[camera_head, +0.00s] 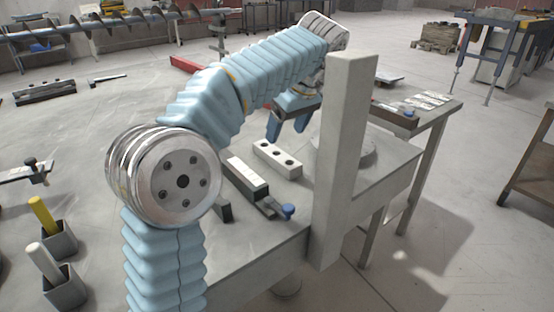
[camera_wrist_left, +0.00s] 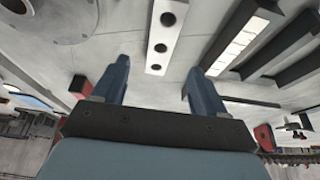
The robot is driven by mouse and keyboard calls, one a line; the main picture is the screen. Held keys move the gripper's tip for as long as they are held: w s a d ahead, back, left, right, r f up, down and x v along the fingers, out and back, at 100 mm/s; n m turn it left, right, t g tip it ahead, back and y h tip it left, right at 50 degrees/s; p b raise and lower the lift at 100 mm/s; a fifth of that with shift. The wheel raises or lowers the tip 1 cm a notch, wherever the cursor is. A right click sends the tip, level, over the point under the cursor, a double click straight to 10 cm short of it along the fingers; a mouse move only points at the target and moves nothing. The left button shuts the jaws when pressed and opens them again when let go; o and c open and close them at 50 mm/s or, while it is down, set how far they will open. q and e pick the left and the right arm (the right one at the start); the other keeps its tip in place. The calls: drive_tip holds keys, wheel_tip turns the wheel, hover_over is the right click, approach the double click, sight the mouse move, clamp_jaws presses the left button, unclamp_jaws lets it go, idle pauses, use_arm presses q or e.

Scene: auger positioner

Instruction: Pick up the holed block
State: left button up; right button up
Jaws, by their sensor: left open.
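The holed block (camera_head: 283,165) is a pale, long bar with three dark round holes along its top. It lies on the grey table, and in the left wrist view it also shows (camera_wrist_left: 153,58) at the top middle, between and beyond the fingertips. My left gripper (camera_head: 288,130) is open and empty, with its blue fingers apart. It hangs just behind the block in the head view and appears apart from it. In the left wrist view the two fingers (camera_wrist_left: 157,75) stand either side of the block's line. My right gripper is not in view.
A dark bar with a pale top (camera_head: 243,172) lies left of the block. A clamp with a blue knob (camera_head: 287,211) is in front. A tall grey post (camera_head: 344,165) and a round grey disc (camera_head: 352,152) stand to the right.

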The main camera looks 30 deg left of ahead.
sight(278, 149)
use_arm(q)
drive_tip(key=x, duration=0.8)
drive_tip(key=shift+a+f, duration=0.1)
clamp_jaws()
idle(0.4)
